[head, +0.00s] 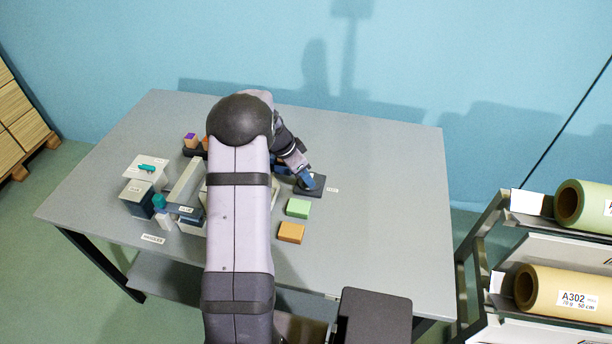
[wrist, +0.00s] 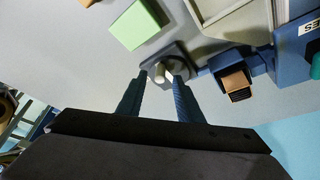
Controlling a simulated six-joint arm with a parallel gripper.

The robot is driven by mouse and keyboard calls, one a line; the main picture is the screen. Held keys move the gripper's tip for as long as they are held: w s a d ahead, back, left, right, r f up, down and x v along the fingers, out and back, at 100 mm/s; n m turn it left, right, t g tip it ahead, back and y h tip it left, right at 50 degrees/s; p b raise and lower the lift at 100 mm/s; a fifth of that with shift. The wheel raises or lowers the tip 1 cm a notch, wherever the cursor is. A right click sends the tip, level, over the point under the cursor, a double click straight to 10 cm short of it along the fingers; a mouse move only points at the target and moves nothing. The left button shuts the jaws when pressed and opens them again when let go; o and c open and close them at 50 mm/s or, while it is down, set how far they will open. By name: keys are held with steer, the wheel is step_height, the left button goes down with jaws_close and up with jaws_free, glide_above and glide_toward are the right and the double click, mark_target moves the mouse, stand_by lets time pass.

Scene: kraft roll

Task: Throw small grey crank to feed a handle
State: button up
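A small dark base plate (head: 318,191) lies on the table right of my arm, with a small label beside it. In the wrist view the base (wrist: 176,52) carries a pale grey upright knob (wrist: 160,73), apparently the crank's handle, with another pale part beside it. My gripper (head: 303,182) points down at the base. In the wrist view its two blue fingers (wrist: 160,82) stand apart on either side of the knob. The gap looks open, and I cannot tell whether a finger touches the pale part. The crank's arm is mostly hidden in the head view.
A green block (head: 298,208) and an orange block (head: 291,232) lie in front of the base. Left of my arm are a grey bin (head: 137,197), a white box with a teal piece (head: 147,167) and a dark tray with small blocks. Paper rolls (head: 565,292) sit on a rack at right.

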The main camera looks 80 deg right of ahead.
steer(key=shift+x, duration=1)
jaws_close()
